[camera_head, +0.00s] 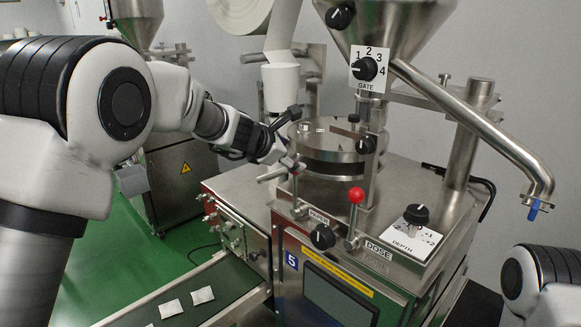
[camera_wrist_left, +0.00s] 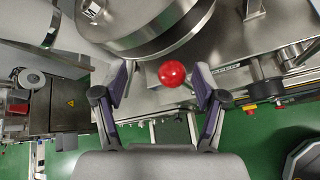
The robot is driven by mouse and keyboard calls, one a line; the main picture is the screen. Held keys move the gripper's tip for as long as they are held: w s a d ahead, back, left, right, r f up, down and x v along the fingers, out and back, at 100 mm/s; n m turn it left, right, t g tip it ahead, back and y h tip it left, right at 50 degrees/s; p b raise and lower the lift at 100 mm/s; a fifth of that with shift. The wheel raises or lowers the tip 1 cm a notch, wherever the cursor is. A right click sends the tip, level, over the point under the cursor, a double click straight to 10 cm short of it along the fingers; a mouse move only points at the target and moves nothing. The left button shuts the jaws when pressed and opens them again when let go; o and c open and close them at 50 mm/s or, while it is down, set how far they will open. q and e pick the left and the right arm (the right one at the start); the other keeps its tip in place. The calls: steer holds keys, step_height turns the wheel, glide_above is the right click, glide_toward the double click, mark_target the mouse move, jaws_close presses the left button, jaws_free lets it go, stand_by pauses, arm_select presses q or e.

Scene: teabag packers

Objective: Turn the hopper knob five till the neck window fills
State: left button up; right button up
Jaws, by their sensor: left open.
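The machine with the blue "5" label (camera_head: 292,261) carries a steel hopper (camera_head: 395,22) at the top. The black gate knob (camera_head: 364,69) sits on a white plate marked 1 to 4; its pointer seems to aim toward 1. Another black knob (camera_head: 340,16) is on the hopper wall. I cannot make out a neck window or its fill. My left gripper (camera_head: 290,139) is open and empty by the steel drum (camera_head: 330,150), below and left of the gate knob. In the left wrist view, a red ball (camera_wrist_left: 172,73) appears between its fingers (camera_wrist_left: 163,80). My right gripper is out of view.
The red-ball lever (camera_head: 355,196) stands by the DOSE label, with the depth knob (camera_head: 416,214) to its right. A slanted pipe (camera_head: 480,125) with a blue tip is at right. Teabags (camera_head: 202,296) lie on the conveyor at lower left.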

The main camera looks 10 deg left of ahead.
arm_select(q)
steer(key=shift+s+a+f, duration=0.1)
steer(key=shift+s+f, duration=0.05)
steer(key=shift+f, duration=0.45)
steer(key=shift+s+a+f, duration=0.1)
steer(key=shift+f, duration=0.5)
